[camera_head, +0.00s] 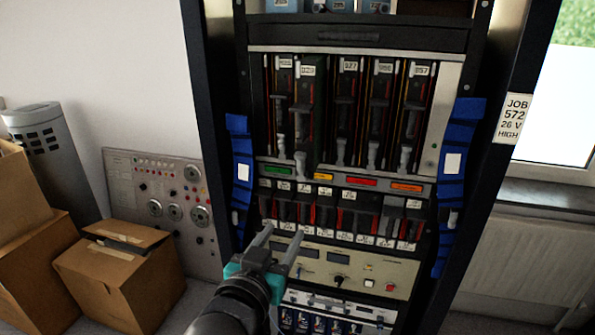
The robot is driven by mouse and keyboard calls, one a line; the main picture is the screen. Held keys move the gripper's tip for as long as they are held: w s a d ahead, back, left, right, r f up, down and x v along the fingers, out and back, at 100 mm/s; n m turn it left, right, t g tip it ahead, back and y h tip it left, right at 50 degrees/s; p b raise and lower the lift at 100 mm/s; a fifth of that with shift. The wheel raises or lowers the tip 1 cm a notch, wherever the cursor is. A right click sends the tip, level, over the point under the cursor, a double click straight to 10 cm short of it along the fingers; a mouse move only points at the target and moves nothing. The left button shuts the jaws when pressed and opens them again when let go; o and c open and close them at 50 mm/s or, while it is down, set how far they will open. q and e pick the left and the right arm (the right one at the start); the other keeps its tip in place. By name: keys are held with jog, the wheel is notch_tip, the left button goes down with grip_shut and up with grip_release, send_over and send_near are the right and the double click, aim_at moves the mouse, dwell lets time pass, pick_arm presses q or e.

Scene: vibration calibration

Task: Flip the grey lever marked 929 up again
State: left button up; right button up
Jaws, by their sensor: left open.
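A rack (344,50) holds a row of dark upright modules with white number labels and grey levers at their lower ends. The second module from the left (307,105) stands a little forward; its label is small and blurred but seems to read 929. Its grey lever (300,165) points down and sits lower than the neighbouring levers. My left gripper (283,233) is open and empty, below that lever and in front of the lower row of small modules, apart from the lever. My right gripper is not in view.
Neighbouring levers (372,155) stand close on the right. A strip with coloured labels (361,182) runs below them. Blue bundles (243,175) hang on both rack sides. Cardboard boxes (115,275) and a grey panel (165,200) stand left; a window and radiator are right.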

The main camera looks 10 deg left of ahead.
pick_arm(q)
notch_tip(320, 180, up, 8)
jog(key=s+t, duration=0.1)
jog(key=s, duration=0.1)
send_near(299, 160)
jog(key=w, duration=0.8)
jog(key=shift+w+d+f, duration=0.15)
jog(key=shift+w+d, duration=0.1)
grip_shut()
dwell(0.4)
